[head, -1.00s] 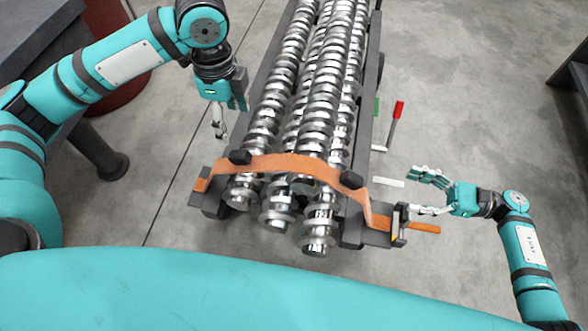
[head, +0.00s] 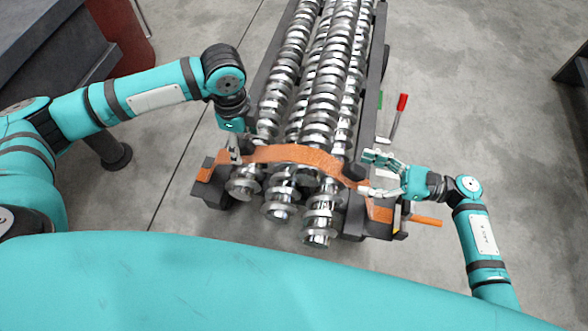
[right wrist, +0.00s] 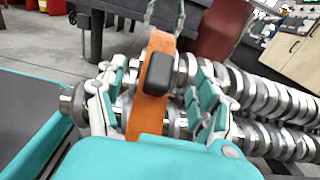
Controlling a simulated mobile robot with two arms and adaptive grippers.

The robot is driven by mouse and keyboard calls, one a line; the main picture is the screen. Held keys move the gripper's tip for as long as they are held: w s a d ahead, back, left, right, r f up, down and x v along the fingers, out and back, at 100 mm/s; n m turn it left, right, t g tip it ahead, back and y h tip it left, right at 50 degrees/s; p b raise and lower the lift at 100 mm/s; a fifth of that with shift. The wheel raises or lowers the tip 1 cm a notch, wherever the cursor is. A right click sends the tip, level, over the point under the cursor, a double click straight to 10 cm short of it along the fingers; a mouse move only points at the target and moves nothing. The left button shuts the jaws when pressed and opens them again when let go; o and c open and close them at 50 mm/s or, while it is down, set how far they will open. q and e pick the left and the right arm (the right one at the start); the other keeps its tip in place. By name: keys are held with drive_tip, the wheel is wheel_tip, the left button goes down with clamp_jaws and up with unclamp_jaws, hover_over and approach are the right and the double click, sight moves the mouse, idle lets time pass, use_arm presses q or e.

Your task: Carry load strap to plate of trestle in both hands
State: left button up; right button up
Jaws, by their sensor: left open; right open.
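The orange load strap (head: 295,154) arches over the near ends of several shiny steel screw shafts (head: 322,110) on the dark trestle (head: 212,192). My left gripper (head: 235,157) is open at the strap's left side, by a dark block; whether it touches the strap cannot be told. My right gripper (head: 366,173) is open at the strap's right side. In the right wrist view the strap (right wrist: 148,118) runs between its spread fingers (right wrist: 160,98), with a black block (right wrist: 158,73) on or against it. The plate of the trestle cannot be clearly made out.
The strap's orange tail (head: 428,221) sticks out past the trestle's right end. A red-handled lever (head: 402,102) stands on the trestle's right side. A dark bench (head: 60,50) and a red drum (head: 128,38) are at upper left. The floor to the right is mostly clear.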

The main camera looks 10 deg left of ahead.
sight(246, 155)
use_arm(q)
wheel_tip(246, 155, down, 6)
drive_tip(key=shift+r, duration=0.1)
use_arm(e)
drive_tip(key=a, duration=0.5)
drive_tip(key=shift+a, duration=0.4)
use_arm(q)
clamp_jaws()
use_arm(e)
clamp_jaws()
